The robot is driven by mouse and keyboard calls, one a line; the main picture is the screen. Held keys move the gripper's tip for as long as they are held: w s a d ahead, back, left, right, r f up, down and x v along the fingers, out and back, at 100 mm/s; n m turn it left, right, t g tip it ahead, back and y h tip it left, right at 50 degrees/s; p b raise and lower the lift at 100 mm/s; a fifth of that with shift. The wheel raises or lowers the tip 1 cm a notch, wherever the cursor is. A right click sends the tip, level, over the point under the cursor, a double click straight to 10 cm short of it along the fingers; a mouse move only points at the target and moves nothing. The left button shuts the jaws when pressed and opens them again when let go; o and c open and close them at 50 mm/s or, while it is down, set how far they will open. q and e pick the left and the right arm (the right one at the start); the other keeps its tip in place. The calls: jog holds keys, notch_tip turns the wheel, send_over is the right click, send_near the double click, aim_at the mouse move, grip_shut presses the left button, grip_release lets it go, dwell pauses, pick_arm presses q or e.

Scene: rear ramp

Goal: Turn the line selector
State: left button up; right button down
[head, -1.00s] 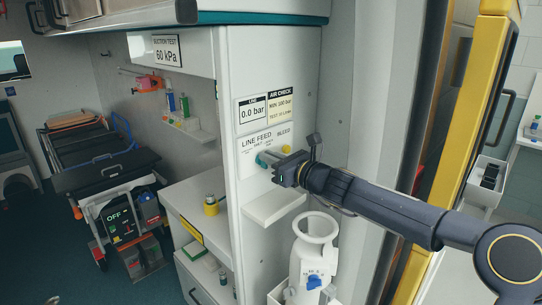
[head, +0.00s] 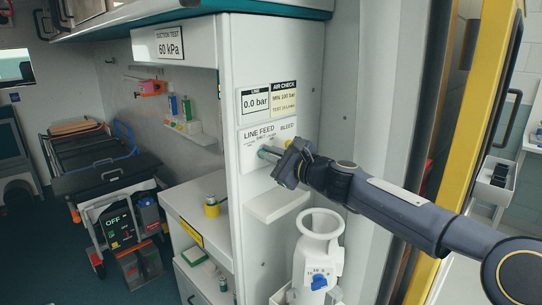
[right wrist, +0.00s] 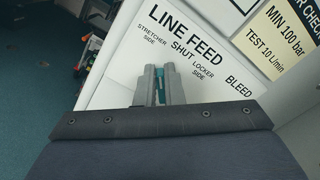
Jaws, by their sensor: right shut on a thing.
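The line selector (head: 265,152) is a teal handle on the white panel under the "LINE FEED" label (head: 258,134). My right gripper (head: 281,161) reaches it from the right and is shut on it. In the right wrist view the two grey fingers (right wrist: 160,86) stand close together with a teal strip of the selector (right wrist: 160,84) between them. The words "STRETCHER SIDE", "SHUT" and "LOCKER SIDE" lie just above the fingers, and the lettering looks tilted. The selector's exact pointing is mostly hidden by the fingers. My left gripper is not in view.
A gauge label reading 0.0 bar (head: 255,102) and an air check card (head: 283,98) are above. A small white shelf (head: 277,204) juts out below my gripper. A white bottle-like unit (head: 316,255) stands below it. A yellow door edge (head: 452,135) is at the right.

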jog(key=shift+w+d+r+n, duration=0.1)
jog(key=shift+d+r+n, duration=0.1)
jog(key=shift+n, duration=0.4)
jog(key=c, duration=1.6)
grip_release()
jog(key=shift+f, duration=0.1)
jog(key=shift+o, duration=0.3)
jog(key=shift+f, duration=0.1)
jog(key=shift+a, duration=0.1)
jog(key=b+v, duration=0.3)
jog(key=v, duration=0.5)
